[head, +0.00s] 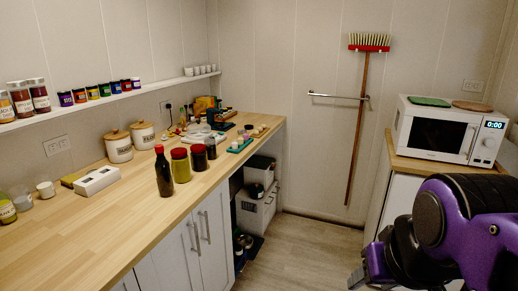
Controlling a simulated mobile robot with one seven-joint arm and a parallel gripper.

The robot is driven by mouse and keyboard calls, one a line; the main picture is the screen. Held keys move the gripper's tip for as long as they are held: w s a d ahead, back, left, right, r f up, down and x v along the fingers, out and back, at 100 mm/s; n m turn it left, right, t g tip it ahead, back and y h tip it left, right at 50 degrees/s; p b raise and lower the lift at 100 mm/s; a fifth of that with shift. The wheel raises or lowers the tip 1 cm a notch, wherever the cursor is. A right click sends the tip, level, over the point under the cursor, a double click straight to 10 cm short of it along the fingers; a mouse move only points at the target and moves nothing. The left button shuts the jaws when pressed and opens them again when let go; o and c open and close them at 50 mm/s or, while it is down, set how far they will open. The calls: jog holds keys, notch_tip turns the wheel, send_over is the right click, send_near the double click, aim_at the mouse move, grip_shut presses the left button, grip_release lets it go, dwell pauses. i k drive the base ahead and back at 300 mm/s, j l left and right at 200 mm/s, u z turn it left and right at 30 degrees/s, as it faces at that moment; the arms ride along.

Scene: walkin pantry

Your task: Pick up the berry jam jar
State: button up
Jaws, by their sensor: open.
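No label reading berry jam is legible, so I cannot tell for sure which jar it is. A jar with dark red contents (38,96) stands on the wall shelf at the far left, the rightmost of a group of larger jars. On the counter, a dark jar (199,158) and a greenish jar with a red lid (180,166) stand beside a dark bottle (163,172). My gripper (360,276) shows only partly at the bottom right, below my purple arm. It is open, far from all the jars, over the floor side.
The wooden counter (130,220) has free room at its front. Two white canisters (118,147), a white box (97,180) and clutter stand farther back. A microwave (437,130) is on the right cabinet. A broom (360,110) hangs on the back wall.

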aim_at(199, 157)
jog(key=i+u, duration=0.15)
jog(key=i, duration=0.4)
jog(key=i+l+u, duration=0.15)
jog(key=i, duration=0.4)
jog(key=i+l+u, duration=0.1)
jog(key=i+u, duration=0.3)
jog(key=i+l+u, duration=0.2)
jog(key=u, duration=0.2)
jog(key=i+l+u, duration=0.25)
jog(key=u, duration=0.2)
jog(key=i+l+u, duration=0.2)
jog(key=l+u, duration=0.2)
jog(key=k+l+u, duration=0.15)
jog(key=u, duration=0.2)
jog(key=k+l+u, duration=0.15)
jog(key=u, duration=0.2)
jog(key=i+l+z, duration=0.25)
jog(key=i+l, duration=0.2)
